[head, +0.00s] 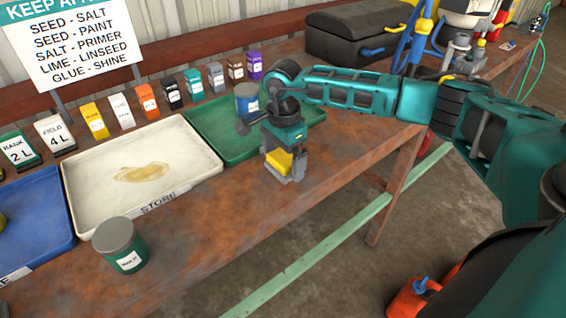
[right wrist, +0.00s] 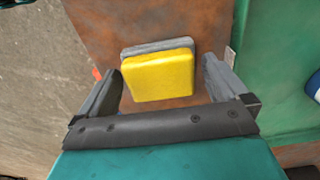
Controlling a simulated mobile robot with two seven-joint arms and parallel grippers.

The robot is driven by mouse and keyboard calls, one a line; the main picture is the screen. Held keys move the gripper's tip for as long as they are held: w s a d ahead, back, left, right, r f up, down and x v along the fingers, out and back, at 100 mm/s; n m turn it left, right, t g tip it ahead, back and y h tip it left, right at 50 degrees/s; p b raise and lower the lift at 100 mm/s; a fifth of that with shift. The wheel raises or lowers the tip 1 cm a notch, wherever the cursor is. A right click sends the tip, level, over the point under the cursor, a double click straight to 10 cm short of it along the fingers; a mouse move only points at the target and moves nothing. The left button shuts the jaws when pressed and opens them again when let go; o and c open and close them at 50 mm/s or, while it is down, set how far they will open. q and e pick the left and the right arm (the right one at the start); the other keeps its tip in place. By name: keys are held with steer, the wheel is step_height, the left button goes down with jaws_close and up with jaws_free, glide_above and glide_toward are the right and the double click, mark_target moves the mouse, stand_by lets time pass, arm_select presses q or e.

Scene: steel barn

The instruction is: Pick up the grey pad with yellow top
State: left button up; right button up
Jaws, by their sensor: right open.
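The grey pad with yellow top (head: 279,163) is near the front edge of the rusty bench, just in front of the green tray. In the right wrist view its yellow top (right wrist: 160,77) faces the camera, and a strip of its grey base (right wrist: 157,47) shows behind. My right gripper (head: 284,176) is over the pad, pointing down. Its two fingers are apart, one on each side of the pad, with a visible gap on both sides in the wrist view. Part of the pad is hidden by the gripper in the head view. My left gripper is not in view.
The green tray (head: 215,139) holds a blue can (head: 246,98). A white tray (head: 80,193) with a yellowish spill and a blue tray (head: 40,212) lie left. A dark green can (head: 120,245) stands at the front. Labelled boxes line the back. A black case (head: 330,40) stands behind.

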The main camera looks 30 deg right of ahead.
mark_target(283, 157)
steer(key=shift+f, duration=0.25)
steer(key=shift+c, duration=0.5)
steer(key=c, duration=0.8)
steer(key=shift+o, duration=0.2)
steer(key=shift+r, duration=0.1)
step_height(283, 157, up, 20)
